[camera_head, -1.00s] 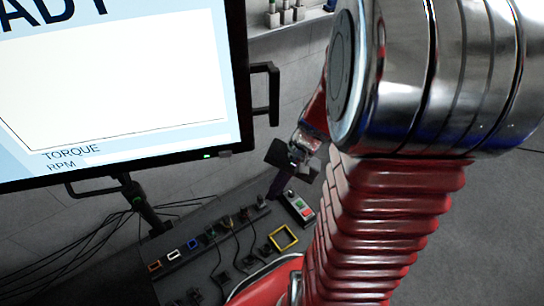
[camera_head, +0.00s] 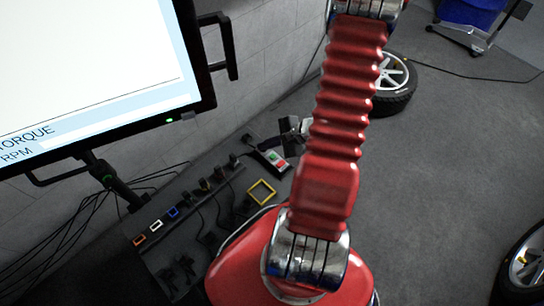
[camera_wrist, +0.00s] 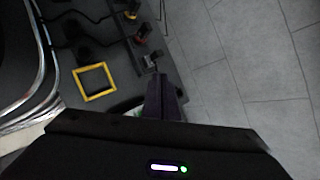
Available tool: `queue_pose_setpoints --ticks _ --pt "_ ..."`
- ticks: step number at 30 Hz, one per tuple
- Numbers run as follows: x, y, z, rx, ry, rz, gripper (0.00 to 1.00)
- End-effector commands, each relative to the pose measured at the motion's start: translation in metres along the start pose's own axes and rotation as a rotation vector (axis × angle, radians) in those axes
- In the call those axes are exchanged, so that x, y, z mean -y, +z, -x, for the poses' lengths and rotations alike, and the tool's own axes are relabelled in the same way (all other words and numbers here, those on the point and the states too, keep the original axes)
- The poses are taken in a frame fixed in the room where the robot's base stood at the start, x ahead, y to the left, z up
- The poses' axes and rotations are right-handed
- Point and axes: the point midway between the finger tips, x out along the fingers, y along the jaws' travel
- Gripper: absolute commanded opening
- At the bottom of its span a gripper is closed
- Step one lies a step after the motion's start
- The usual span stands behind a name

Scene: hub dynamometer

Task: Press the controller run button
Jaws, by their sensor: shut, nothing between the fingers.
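The controller (camera_head: 274,160) is a small grey box with a green button and a red button, at the far end of the dark bench in the head view. Which button is the run button cannot be read. My gripper (camera_head: 264,144) is shut and empty, close beside the controller's upper end in that view. The gap between fingertips and buttons cannot be judged. In the wrist view the dark fingers (camera_wrist: 160,95) point up from the wrist body, over the bench edge. The controller is almost wholly hidden there behind my gripper.
The bench carries a yellow square frame (camera_head: 261,192), small orange, white and blue frames, and several cabled plugs. A large monitor (camera_head: 90,80) with a side handle stands at the left. A wheel (camera_head: 395,85) lies on the floor behind my arm. Open floor lies right.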

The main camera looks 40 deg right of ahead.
Motion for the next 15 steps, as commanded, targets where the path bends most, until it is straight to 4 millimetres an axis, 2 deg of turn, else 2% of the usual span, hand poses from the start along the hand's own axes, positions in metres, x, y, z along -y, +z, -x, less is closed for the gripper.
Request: queue_pose_setpoints --ticks 1,3,6,10,15 --pt "0.001 -0.015 -0.003 -0.026 -0.034 -0.037 0.00" --pt "0.006 -0.032 -0.006 -0.064 -0.078 -0.067 0.00" --pt "0.014 -0.050 -0.007 -0.113 -0.128 -0.085 0.00" --pt "0.022 -0.063 -0.005 -0.156 -0.163 -0.071 0.00" --pt "0.024 -0.065 -0.004 -0.166 -0.168 -0.054 0.00"
